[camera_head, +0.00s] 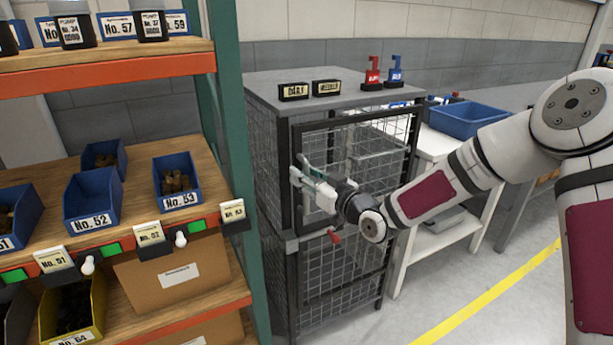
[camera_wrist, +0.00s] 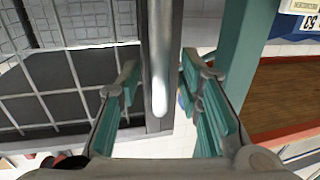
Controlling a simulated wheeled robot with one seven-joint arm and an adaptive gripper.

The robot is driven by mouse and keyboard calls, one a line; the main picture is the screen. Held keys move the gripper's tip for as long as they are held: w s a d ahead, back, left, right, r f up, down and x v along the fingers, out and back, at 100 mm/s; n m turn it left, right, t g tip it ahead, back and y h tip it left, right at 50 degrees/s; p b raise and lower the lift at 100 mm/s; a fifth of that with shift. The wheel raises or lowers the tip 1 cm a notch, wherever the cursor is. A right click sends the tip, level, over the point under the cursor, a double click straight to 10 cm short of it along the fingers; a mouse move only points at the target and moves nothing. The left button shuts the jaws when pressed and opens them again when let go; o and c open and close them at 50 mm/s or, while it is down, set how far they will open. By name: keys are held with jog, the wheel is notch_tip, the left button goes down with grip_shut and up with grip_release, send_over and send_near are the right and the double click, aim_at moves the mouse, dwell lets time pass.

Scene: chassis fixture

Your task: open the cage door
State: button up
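The wire-mesh cage (camera_head: 262,150) stands in the middle of the head view, with its dark-framed upper door (camera_head: 385,122) facing right of the shelf. The door appears to sit in its frame. My gripper (camera_head: 302,172) is at the left edge of this door. In the wrist view my gripper (camera_wrist: 159,75) is open, its teal-padded fingers on either side of a pale upright handle (camera_wrist: 160,40). A gap shows between the handle and each finger. The handle stands beside the door's dark frame post (camera_wrist: 176,20). In the head view my gripper largely hides the handle.
A shelf rack with a green post (camera_head: 232,150) and blue bins (camera_head: 92,198) stands close on the left. A white table (camera_head: 440,146) with a blue crate (camera_head: 468,120) stands right. The floor in front is clear.

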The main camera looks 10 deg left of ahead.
grip_shut()
jog(key=shift+d, duration=0.15)
